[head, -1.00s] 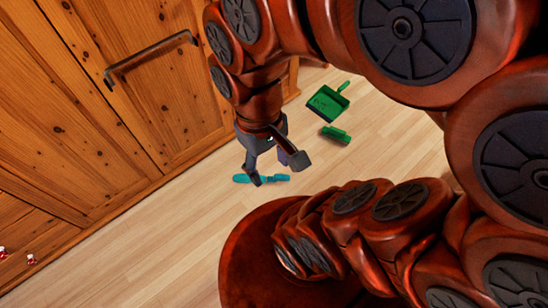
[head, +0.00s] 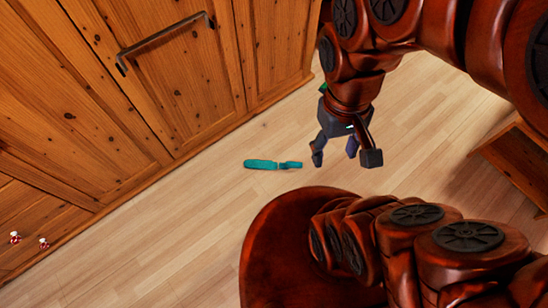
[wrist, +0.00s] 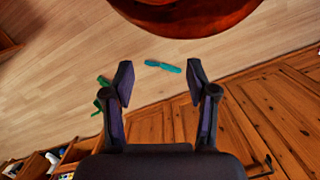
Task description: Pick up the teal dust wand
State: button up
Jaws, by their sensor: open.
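The teal dust wand (head: 262,164) lies flat on the wooden floor between the cabinet front and my round red base. My gripper (head: 336,156) is open and empty, to the right of the wand in the head view and apart from it. In the wrist view the wand (wrist: 163,66) shows between the tips of my open gripper (wrist: 160,78), farther off on the floor. The exact height of my gripper above the floor is hard to tell.
A wooden cabinet (head: 190,80) with a dark handle bounds the floor at the upper left. Green items (wrist: 101,82) lie partly hidden behind a finger in the wrist view. A wooden furniture piece (head: 515,160) stands at the right. Floor around the wand is clear.

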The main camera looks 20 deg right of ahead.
aim_at(255, 163)
jog(key=u, duration=2.4)
jog(key=k, duration=0.5)
jog(key=z, duration=1)
